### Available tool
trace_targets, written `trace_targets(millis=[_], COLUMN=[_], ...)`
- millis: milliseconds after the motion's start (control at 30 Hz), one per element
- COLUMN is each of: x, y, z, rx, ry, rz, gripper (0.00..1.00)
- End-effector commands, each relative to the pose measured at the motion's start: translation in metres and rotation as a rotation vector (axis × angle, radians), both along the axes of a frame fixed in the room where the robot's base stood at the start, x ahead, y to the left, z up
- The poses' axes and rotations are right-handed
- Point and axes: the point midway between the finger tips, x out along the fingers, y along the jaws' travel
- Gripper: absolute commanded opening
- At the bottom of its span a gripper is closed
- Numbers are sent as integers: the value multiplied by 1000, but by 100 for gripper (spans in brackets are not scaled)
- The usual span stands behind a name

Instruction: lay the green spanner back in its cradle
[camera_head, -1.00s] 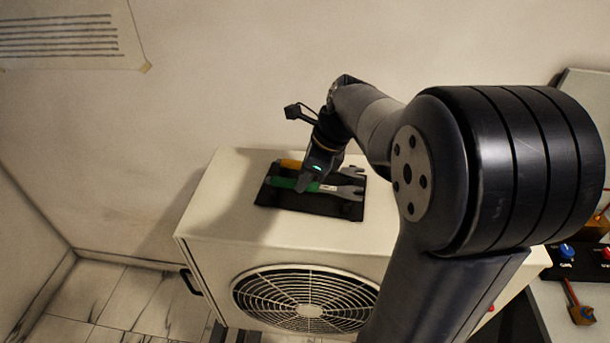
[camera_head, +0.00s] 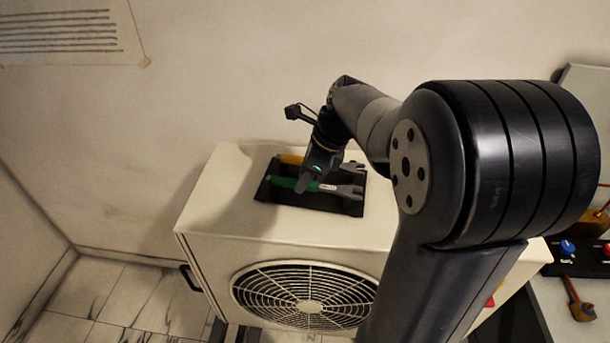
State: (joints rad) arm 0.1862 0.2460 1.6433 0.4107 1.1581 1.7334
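The green spanner (camera_head: 327,188) has a green handle at its left and a grey open-jawed head at its right. It lies lengthwise across the black cradle (camera_head: 310,201) on top of the white fan unit. I cannot tell whether it rests in the cradle or hangs just above it. My gripper (camera_head: 304,186) points down at the green handle and appears shut on it; the fingers hide part of the handle.
The white fan unit (camera_head: 225,200) has bare top surface left of the cradle. A wall (camera_head: 230,70) rises behind it. My arm covers the unit's right part. At the far right are a control box with a blue knob (camera_head: 567,247) and a red-handled tool (camera_head: 578,305).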

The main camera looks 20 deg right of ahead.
Motion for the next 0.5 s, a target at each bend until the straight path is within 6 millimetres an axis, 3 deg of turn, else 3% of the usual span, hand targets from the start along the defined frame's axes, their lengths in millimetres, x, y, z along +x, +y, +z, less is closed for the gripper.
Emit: trace_targets(millis=[200,500], x=[0,-1], y=[0,-2], z=[0,6], rx=[0,0], ry=[0,-1], rz=[0,0], gripper=[43,43])
